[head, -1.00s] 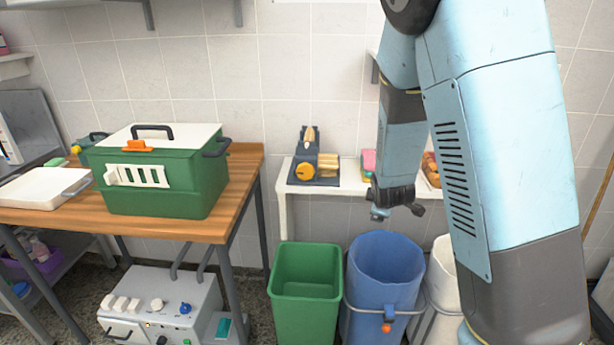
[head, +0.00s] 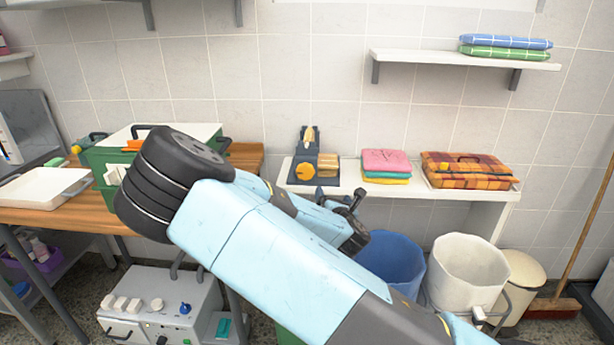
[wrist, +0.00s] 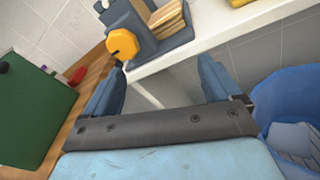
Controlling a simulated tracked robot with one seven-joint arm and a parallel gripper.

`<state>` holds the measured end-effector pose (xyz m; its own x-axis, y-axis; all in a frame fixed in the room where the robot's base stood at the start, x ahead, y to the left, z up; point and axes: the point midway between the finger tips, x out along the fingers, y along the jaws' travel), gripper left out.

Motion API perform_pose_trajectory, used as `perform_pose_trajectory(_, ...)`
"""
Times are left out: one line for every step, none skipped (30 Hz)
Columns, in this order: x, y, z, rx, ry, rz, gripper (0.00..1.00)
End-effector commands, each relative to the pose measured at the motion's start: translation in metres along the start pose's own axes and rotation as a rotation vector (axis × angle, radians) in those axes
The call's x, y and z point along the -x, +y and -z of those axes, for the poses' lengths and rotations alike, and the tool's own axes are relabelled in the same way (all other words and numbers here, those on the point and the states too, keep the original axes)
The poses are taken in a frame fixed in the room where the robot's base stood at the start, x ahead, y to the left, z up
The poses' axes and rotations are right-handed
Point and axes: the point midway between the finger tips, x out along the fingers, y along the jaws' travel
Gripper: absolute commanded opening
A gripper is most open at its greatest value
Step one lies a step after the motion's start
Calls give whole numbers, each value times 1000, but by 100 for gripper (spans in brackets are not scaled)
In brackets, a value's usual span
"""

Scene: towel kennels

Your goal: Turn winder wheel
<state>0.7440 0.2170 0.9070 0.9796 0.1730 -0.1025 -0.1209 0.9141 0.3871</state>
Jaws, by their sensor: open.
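The winder (head: 318,158) is a grey-blue device with an orange wheel (head: 305,174) on its front. It stands at the left end of a white wall table. In the wrist view the orange wheel (wrist: 122,44) shows at upper left, on the front of the winder's grey base (wrist: 172,44). My gripper (wrist: 160,78) is open and empty, its two blue fingers spread wide. The wheel lies ahead of the fingertips, nearer the left finger and apart from it. In the head view my gripper (head: 350,208) is partly hidden by my arm, to the right of and below the winder.
Folded pink, green and yellow towels (head: 386,165) and an orange plaid bundle (head: 467,170) lie on the white table (head: 432,191). A blue bin (head: 397,258) and white bin (head: 470,265) stand below. A green box (wrist: 32,110) sits left on the wooden table.

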Motion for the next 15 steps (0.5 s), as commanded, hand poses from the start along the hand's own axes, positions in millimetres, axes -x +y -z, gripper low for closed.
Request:
perform_pose_trajectory(1,11,4,63,-9,-41,91)
perform_pose_trajectory(1,17,4,96,-17,-63,91)
perform_pose_trajectory(2,24,6,137,-25,-91,91)
perform_pose_trajectory(3,29,7,162,-31,-110,91)
perform_pose_trajectory(3,33,7,185,-37,-125,91)
perform_pose_trajectory(4,38,8,210,-43,-144,91)
perform_pose_trajectory(5,41,9,225,-47,-155,91)
perform_pose_trajectory(5,43,9,237,-50,-163,91)
perform_pose_trajectory(5,45,10,250,-53,-171,91)
perform_pose_trajectory(5,46,9,256,-55,-175,91)
perform_pose_trajectory(4,47,9,259,-57,-178,91)
perform_pose_trajectory(3,48,9,261,-58,-180,91)
perform_pose_trajectory(1,49,9,261,-58,-181,91)
perform_pose_trajectory(-2,49,9,260,-58,-181,91)
perform_pose_trajectory(-6,50,9,259,-58,-180,91)
